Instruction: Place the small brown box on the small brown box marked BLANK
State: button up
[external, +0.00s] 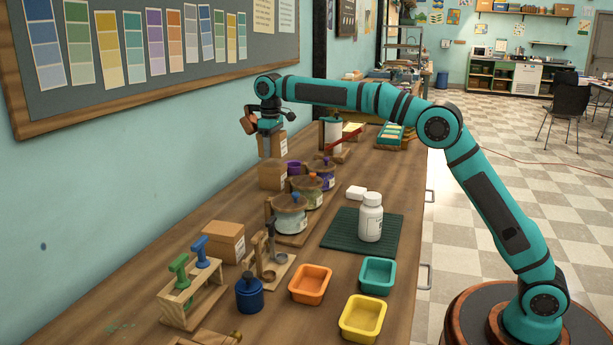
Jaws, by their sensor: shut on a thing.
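My gripper (266,150) points down at the far left side of the table and is shut on a small brown box (277,141) with a white label on its right side. The gripper hides part of this box. Another small brown box (271,178) stands just below it in the picture. I cannot tell whether the two boxes touch. A larger-looking brown box (217,241) with a label stands nearer, by the wall. I cannot read BLANK on any label from here.
Several lidded jars (290,220) stand close to the right of the boxes. A white bottle (370,218) stands on a dark green mat (338,238). Nearer are a stamp rack (190,290), a blue pot (249,294) and coloured trays (310,284). The wall borders the table's left.

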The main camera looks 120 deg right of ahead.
aim_at(272, 155)
jog(key=shift+f, duration=1.75)
jog(key=o, duration=1.3)
jog(key=shift+o, duration=0.2)
jog(key=shift+r, duration=0.1)
notch_tip(272, 155, up, 12)
jog(key=shift+f, duration=0.25)
jog(key=shift+r, duration=0.15)
